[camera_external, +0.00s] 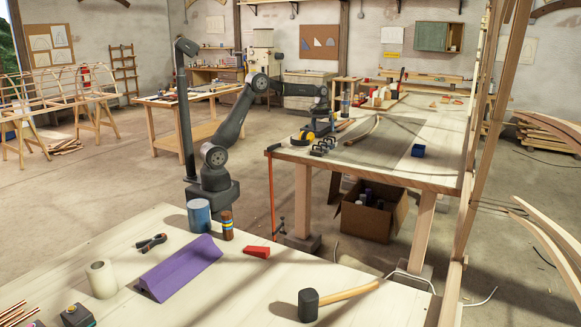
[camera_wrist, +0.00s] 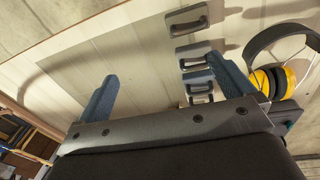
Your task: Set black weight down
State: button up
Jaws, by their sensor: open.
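Several black weights with loop handles stand in a row on the workbench. In the wrist view, one weight (camera_wrist: 187,19) is at the top, another weight (camera_wrist: 193,53) is below it, and a third (camera_wrist: 198,85) is beside my right finger. In the external view, the weights (camera_external: 323,146) are near the bench's near left edge. My gripper (camera_wrist: 163,70) is open, with bare bench between its blue-grey fingers and nothing held. The right finger partly covers the row's lower end; I cannot tell whether it touches a weight. The fingertips are not clear in the external view.
Yellow earmuffs (camera_wrist: 270,82) lie close to the right of the weights. Bare surface lies between and left of my fingers. A cardboard box (camera_external: 372,215) stands under the bench.

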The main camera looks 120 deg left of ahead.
jog(key=w+d+f+m+t+y, duration=0.1)
jog(key=w+d+f+t, duration=0.1)
jog(key=w, duration=0.4)
jog(key=w+d+f+m+t+y, duration=0.1)
jog(key=w+d+f+t, duration=0.2)
jog(key=w, duration=0.3)
jog(key=n+g+y, duration=0.3)
jog(key=g+y, duration=0.3)
jog(key=y, duration=0.5)
send_near(316, 152)
jog(key=x, duration=1)
jog(key=shift+s+a+f, duration=0.15)
jog(key=shift+a, duration=0.2)
jog(key=c, duration=1.8)
